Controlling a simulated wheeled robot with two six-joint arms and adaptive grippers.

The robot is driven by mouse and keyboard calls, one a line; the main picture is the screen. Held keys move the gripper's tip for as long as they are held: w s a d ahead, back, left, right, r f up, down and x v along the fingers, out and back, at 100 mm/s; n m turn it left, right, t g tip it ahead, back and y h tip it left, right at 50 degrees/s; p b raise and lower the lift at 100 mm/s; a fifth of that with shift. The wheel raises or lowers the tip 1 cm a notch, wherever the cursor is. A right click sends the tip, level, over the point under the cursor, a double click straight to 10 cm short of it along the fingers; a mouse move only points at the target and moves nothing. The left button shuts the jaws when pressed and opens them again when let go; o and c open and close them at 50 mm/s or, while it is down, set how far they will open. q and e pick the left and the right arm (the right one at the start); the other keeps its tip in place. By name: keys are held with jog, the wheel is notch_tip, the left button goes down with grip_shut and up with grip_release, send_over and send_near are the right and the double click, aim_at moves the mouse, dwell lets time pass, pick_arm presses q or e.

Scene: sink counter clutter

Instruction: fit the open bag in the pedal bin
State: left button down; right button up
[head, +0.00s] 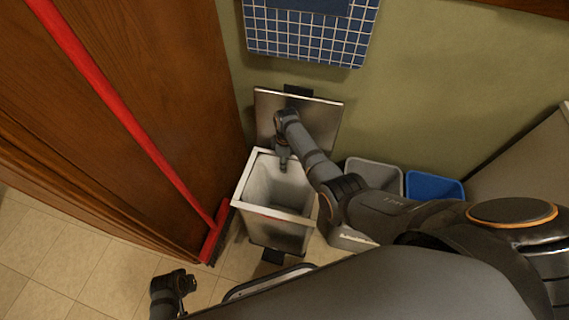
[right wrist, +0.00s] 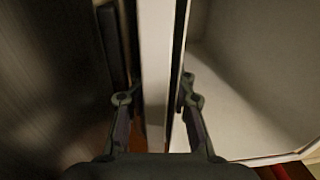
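The pedal bin (head: 281,239) stands on the floor with its metal lid (head: 325,118) raised at the back. A whitish open bag (head: 272,186) shows in its mouth, with a pale rim and a thin red line along the front. My right gripper (head: 283,164) points down at the back edge of the mouth. In the right wrist view my right gripper (right wrist: 157,100) is open, with its fingers on either side of a pale upright edge (right wrist: 156,60). I cannot tell whether that edge is bag or bin. My left gripper (head: 178,284) is low at the left; its fingers are unclear.
A red broom (head: 130,122) leans by the wooden cabinet (head: 160,70) left of the bin. A grey bin (head: 374,172) and a blue bin (head: 434,186) stand at the right, partly behind my right arm. A blue checked towel (head: 305,38) hangs above. Tiled floor (head: 65,265) is clear at left.

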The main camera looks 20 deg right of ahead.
jog(key=shift+s+d+f, duration=0.1)
jog(key=shift+f, duration=0.05)
jog(key=r, duration=0.8)
jog(key=w+r, duration=0.1)
jog(key=r, duration=0.3)
jog(key=shift+d+r, duration=0.15)
jog(key=shift+d, duration=0.1)
jog(key=shift+a, duration=0.1)
